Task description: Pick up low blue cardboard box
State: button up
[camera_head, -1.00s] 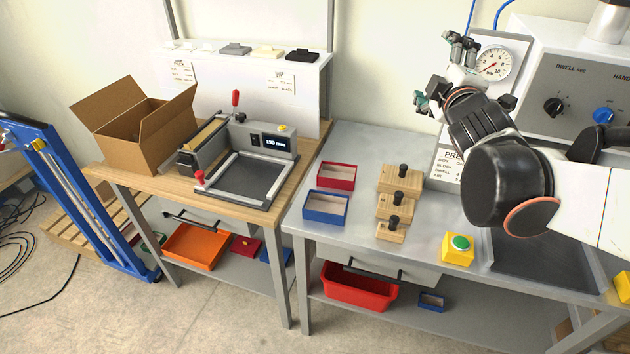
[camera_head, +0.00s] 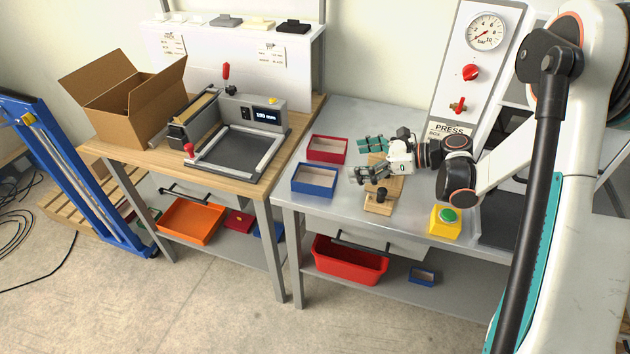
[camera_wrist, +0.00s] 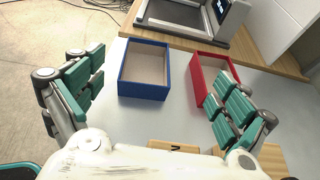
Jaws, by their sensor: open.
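The low blue cardboard box (camera_head: 315,181) is an open, shallow tray on the grey table, near its left edge.
Wooden blocks with black knobs (camera_head: 380,202) lie under and beside my gripper. A yellow button box (camera_head: 446,220) and the press panel (camera_head: 468,75) stand to the right. A sealing device (camera_head: 240,150) and an open carton (camera_head: 125,105) are on the left wooden table.

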jog(key=f, duration=0.1)
jog(key=s+f, duration=0.1)
jog(key=f, duration=0.1)
jog(key=shift+n+g, duration=0.4)
jog(key=b, duration=0.2)
send_near(296, 178)
jog(key=shift+b+x, duration=0.95)
jog(key=shift+x, duration=1.45)
jog(key=shift+w+d, duration=0.1)
jog(key=shift+c, duration=0.5)
jog(key=c, duration=1)
